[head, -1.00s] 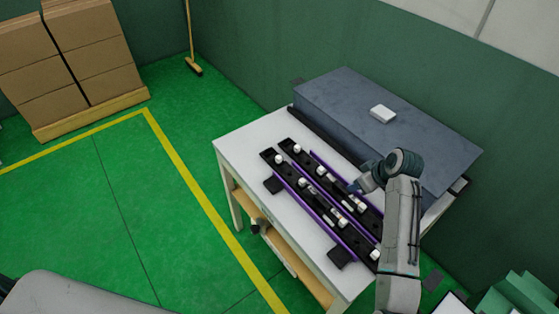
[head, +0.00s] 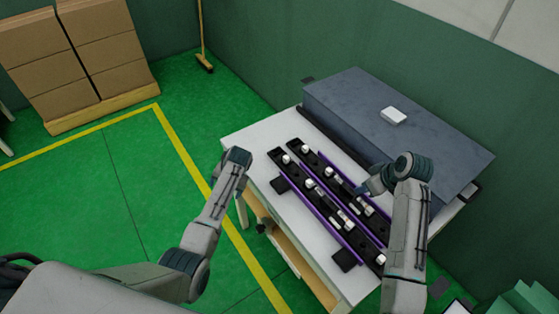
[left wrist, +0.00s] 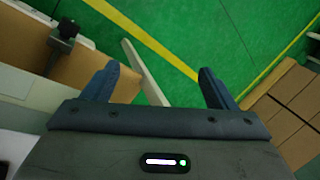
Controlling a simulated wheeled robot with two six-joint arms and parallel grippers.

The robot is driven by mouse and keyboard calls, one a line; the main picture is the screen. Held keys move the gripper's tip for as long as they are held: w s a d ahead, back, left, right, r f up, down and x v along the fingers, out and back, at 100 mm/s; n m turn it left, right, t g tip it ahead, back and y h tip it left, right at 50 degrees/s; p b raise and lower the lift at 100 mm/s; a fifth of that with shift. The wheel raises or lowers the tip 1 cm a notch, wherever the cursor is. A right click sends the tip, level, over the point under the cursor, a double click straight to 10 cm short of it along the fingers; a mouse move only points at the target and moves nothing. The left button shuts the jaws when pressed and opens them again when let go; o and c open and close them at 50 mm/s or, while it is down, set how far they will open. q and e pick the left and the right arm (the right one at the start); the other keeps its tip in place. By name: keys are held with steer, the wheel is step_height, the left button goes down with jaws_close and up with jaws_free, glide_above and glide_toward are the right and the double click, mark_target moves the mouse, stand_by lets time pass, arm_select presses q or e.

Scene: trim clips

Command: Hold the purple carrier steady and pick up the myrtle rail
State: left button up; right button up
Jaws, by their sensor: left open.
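The purple carrier (head: 313,199) lies on the white table and holds two long dark rails with white and grey fittings. The near-left dark rail (head: 343,230) and the far-right dark rail (head: 321,166) run side by side. I cannot tell by colour which is the myrtle rail. My right gripper (head: 361,190) is at the carrier's far-right edge; its fingers are small and partly hidden, so contact and jaw state are unclear. My left gripper (left wrist: 158,68) is open and empty; in the head view its wrist (head: 238,156) is beside the table's left edge.
The white table (head: 245,137) has an open shelf below its top. A large grey block (head: 400,130) with a small white box (head: 393,116) stands along the back. Cardboard boxes (head: 85,50) and a broom (head: 203,50) are farther off. Green floor left of the table is free.

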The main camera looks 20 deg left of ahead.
arm_select(q)
step_height(320, 180, up, 6)
steer(key=w+d+f, duration=0.1)
steer(key=w+d, duration=0.1)
steer(key=w, duration=0.1)
steer(key=m+h, duration=0.4)
steer(key=m, duration=0.3)
glide_toward(279, 184)
step_height(279, 184, down, 9)
steer(key=shift+w, duration=0.15)
steer(key=shift+c, duration=0.4)
steer(key=c, duration=1.1)
